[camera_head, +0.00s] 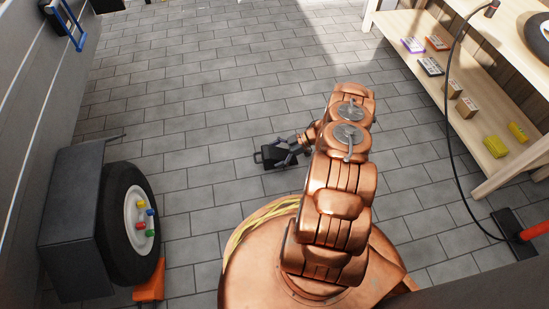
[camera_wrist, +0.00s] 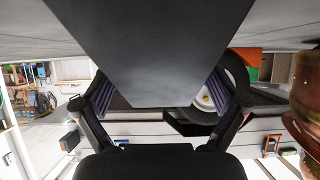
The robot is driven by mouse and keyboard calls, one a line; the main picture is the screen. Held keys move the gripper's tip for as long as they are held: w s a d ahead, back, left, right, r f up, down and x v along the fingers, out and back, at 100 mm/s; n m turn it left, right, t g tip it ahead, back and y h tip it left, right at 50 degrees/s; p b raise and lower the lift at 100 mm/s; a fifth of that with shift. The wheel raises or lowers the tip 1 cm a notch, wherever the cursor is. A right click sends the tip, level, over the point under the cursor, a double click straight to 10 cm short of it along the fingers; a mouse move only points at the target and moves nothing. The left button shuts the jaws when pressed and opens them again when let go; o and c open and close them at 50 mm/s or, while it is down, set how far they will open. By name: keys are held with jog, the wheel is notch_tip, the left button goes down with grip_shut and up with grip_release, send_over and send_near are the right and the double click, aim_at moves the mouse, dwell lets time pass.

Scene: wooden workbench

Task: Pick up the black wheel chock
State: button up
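The black wheel chock (camera_head: 278,156) is a dark block with a small loop handle at its left end, low over the grey floor in the head view. I cannot tell whether it touches the floor. My gripper (camera_head: 290,148) reaches it from the right. In the wrist view the chock (camera_wrist: 150,50) is a large dark wedge filling the space between my gripper's two ribbed finger pads (camera_wrist: 160,95). The pads lie along its two sides and appear shut on it. The chock's far side is hidden.
A wheel (camera_head: 128,225) in a dark housing stands at left, with an orange block (camera_head: 149,281) at its foot. A wooden shelf (camera_head: 475,110) with small boxes stands at right, near a hanging black cable (camera_head: 447,105). The tiled floor (camera_head: 210,75) beyond the chock is clear.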

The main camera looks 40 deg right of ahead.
jog(key=c, duration=1.4)
